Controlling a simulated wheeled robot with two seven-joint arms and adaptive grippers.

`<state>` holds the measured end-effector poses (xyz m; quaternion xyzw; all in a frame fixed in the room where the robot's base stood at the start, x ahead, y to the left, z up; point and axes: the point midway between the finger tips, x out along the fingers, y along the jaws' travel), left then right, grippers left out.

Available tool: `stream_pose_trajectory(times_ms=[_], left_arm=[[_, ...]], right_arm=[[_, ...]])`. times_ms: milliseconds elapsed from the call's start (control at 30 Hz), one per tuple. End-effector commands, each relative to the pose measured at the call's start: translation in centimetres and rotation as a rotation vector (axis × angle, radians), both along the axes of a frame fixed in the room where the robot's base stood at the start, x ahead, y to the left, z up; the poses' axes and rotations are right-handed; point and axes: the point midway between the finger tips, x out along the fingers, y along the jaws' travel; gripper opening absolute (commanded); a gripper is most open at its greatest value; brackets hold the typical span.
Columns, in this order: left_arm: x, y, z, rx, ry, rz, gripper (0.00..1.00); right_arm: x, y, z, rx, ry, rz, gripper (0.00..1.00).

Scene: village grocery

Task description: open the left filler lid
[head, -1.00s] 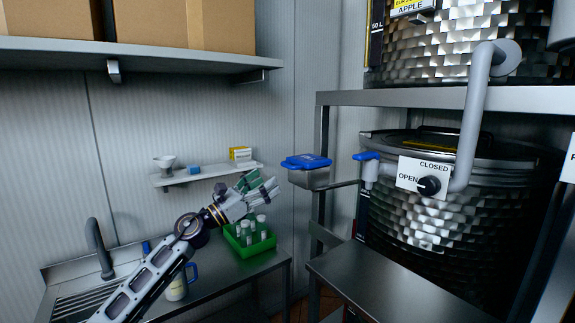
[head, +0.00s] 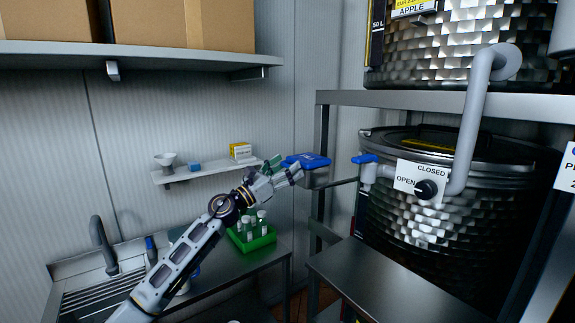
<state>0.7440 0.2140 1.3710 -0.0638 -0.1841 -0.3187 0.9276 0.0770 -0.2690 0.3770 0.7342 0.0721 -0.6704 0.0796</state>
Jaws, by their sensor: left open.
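A blue lid (head: 305,160) lies shut on a small steel box (head: 316,178), which sits on a bracket left of the lower tank. My left gripper (head: 288,168) is open and empty, with its fingers at the left side of the box, just below the lid's left edge. The fingers overlap the box's left part in the picture; I cannot tell whether they touch it. My right gripper is out of view.
A lower steel tank (head: 425,235) with a blue-handled tap (head: 364,159) and an OPEN/CLOSED knob (head: 426,189) stands to the right. A green rack (head: 252,240) of capped tubes sits on the counter below my arm. A small wall shelf (head: 205,173) is behind.

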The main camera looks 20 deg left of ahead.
Motion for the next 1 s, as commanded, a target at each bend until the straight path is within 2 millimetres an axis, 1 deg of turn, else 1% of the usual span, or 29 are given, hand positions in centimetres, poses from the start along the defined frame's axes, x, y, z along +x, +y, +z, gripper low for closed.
stream_pose_trajectory(times_ms=[133,400,433,800,833,1000], left_arm=[[0.32,-0.26,0.23,0.0,0.0,0.0,0.77],[0.34,-0.31,0.17,0.001,-0.001,0.0,0.77],[0.34,-0.31,0.17,0.001,-0.001,0.0,0.76],[0.32,-0.34,0.16,0.0,0.0,-0.001,0.28],[0.32,-0.34,0.16,0.001,0.0,-0.002,0.25],[0.3,-0.22,0.19,0.001,0.0,-0.002,0.25]], right_arm=[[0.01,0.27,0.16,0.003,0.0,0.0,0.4],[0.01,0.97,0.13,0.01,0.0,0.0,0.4],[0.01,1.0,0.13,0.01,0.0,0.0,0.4],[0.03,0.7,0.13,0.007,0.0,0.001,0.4],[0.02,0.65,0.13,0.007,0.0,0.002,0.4],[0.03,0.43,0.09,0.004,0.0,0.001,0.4]])
